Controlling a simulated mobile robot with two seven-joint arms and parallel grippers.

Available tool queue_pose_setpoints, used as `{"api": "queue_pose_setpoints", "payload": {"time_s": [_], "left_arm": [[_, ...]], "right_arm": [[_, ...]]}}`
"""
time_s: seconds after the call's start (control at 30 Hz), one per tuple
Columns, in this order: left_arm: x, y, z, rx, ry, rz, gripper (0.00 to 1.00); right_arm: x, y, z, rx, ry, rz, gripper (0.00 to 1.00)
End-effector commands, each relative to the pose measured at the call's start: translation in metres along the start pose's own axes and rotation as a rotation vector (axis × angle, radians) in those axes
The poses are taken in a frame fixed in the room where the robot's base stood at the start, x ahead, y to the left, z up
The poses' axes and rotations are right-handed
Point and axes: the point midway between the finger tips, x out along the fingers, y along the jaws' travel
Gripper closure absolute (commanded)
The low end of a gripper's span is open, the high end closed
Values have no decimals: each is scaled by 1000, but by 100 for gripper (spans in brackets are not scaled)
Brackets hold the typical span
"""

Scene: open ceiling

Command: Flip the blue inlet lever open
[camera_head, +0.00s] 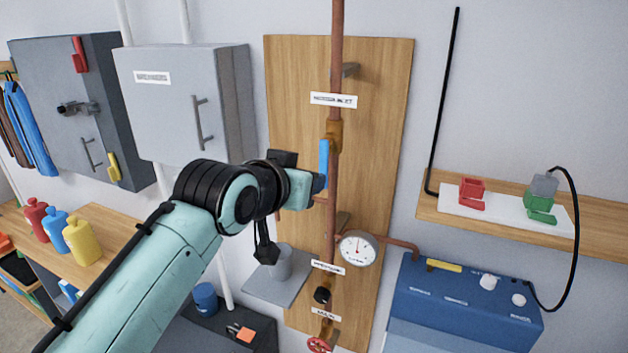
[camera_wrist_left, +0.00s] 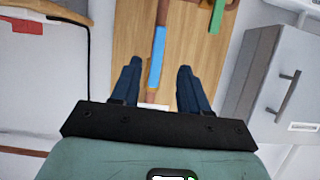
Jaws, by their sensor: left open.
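The blue inlet lever (camera_head: 324,163) hangs along the vertical copper pipe (camera_head: 335,90), just below a brass-coloured valve body (camera_head: 333,133). In the head view it looks nearly upright and parallel to the pipe. My left gripper (camera_head: 317,185) is at the lever's lower part, and its fingers are partly hidden by my wrist. In the left wrist view the blue lever (camera_wrist_left: 157,58) shows between the two spread fingers of my open left gripper (camera_wrist_left: 158,75), with a gap on each side. I cannot tell how deep the lever sits between them. My right gripper is not in view.
A wooden panel (camera_head: 295,75) backs the pipe. A pressure gauge (camera_head: 357,248) and a black knob (camera_head: 322,295) sit lower down. A grey cabinet (camera_head: 175,110) stands left. A green handle (camera_wrist_left: 216,17) shows near the lever in the wrist view. A shelf (camera_head: 430,208) is right.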

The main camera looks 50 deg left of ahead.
Motion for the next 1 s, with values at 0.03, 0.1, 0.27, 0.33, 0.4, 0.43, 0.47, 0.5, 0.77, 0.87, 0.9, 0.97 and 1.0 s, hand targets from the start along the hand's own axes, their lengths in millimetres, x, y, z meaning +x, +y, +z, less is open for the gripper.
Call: {"api": "queue_pose_setpoints", "payload": {"time_s": [0.03,0.1,0.27,0.33,0.4,0.43,0.47,0.5,0.77,0.87,0.9,0.97,1.0], "left_arm": [[-11,0,0,0,5,0,55],[-23,0,0,0,4,0,55],[-41,0,0,1,1,1,55],[-44,0,0,1,1,0,55],[-46,0,0,1,0,0,55],[-46,0,0,1,0,0,55],[-47,0,0,1,0,0,55],[-47,0,0,1,-1,0,55],[-46,0,0,1,0,0,55],[-46,0,0,1,0,0,55],[-46,0,0,1,0,0,55],[-46,0,0,1,0,0,55],[-46,0,0,1,0,0,55]], "right_arm": [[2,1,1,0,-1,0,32],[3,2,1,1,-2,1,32],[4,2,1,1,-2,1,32],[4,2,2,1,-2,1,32],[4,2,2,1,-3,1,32],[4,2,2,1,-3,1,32],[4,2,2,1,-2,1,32],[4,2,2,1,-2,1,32],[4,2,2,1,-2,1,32],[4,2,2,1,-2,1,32],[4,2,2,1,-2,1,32],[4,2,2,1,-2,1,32],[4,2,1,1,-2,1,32]]}}
